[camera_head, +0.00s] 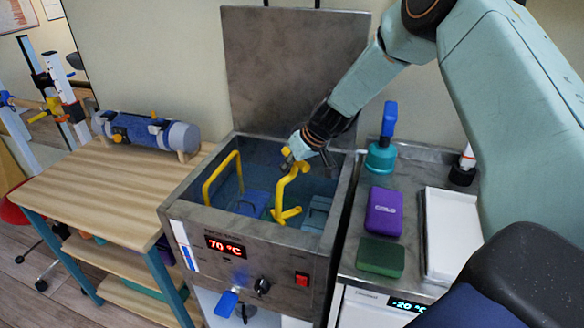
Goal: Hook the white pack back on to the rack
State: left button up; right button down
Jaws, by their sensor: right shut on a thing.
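My right gripper (303,150) reaches down over the open steel tank (180,212) and is shut on a yellow hooked bar (287,190). The bar's lower end has short prongs and sits inside the tank near the front wall. A yellow rack handle (208,186) stands at the tank's left side. Blue packs show inside, one in the middle (253,202) and one at the right (318,212). I cannot make out a white pack; the arm and the front wall hide part of the inside. My left gripper is not in view.
The tank's lid (288,70) stands open behind. Right of it, a steel counter (419,160) holds a purple case (384,211), a green block (380,257), a blue-handled teal device (383,145) and a white tray (450,235).

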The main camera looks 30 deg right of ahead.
jog(key=shift+a+b, duration=1.75)
jog(key=shift+a, duration=1.15)
jog(key=shift+r, duration=0.1)
notch_tip(320, 180, up, 11)
jog(key=p, duration=0.9)
dwell(3.6)
